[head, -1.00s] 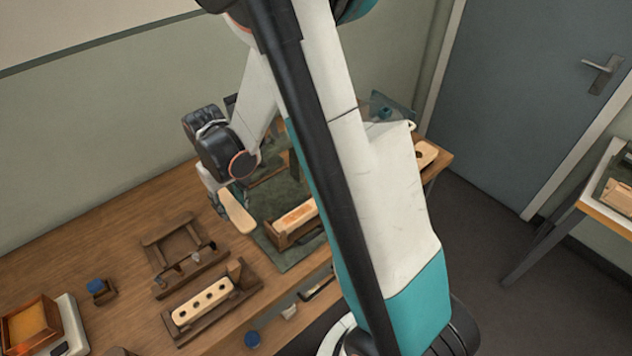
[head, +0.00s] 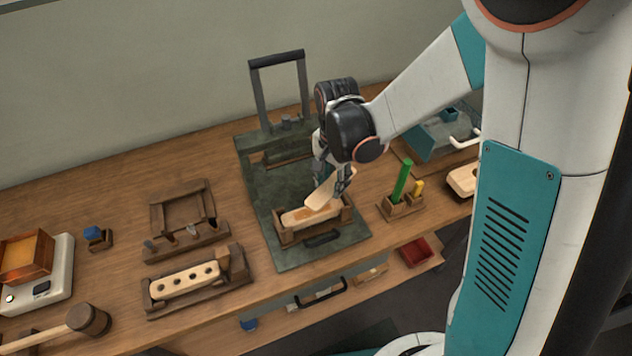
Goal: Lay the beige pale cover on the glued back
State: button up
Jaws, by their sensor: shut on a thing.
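My gripper (head: 337,182) is shut on the beige pale cover (head: 325,194), a thin flat strip. The cover is tilted and sits just over the right part of the glued back (head: 294,218). I cannot tell whether the two touch. The glued back lies in a wooden cradle (head: 285,237) on the dark green plate. An orange-brown glue patch shows on its top. The gripper and cover hide part of the back's right end.
A dark press frame (head: 280,60) stands behind the cradle. A holder (head: 402,208) with a green stick is to the right. A block with several holes (head: 185,281) lies in a fixture to the left. A mallet (head: 90,320) lies at the front left.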

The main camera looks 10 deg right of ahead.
aim_at(312, 194)
jog(key=a+m, duration=0.1)
jog(key=m, duration=0.1)
jog(key=s+a+r+m, duration=0.1)
jog(key=a, duration=0.1)
jog(key=s+a+m, duration=0.1)
jog(key=a+m, duration=0.1)
jog(key=shift+s+a+r+m, duration=0.1)
jog(key=shift+r+m, duration=0.15)
jog(key=shift+m, duration=0.05)
jog(key=shift+f+b, duration=1.45)
jog(key=shift+f, duration=1.05)
jog(key=shift+f+b, duration=0.15)
jog(key=shift+b, duration=0.2)
jog(key=shift+f+b, duration=0.85)
jog(key=shift+f, duration=0.1)
jog(key=shift+f+b, duration=0.4)
jog(key=shift+f, duration=0.05)
jog(key=o, duration=1.5)
jog(key=shift+o, duration=0.2)
jog(key=shift+r, duration=0.15)
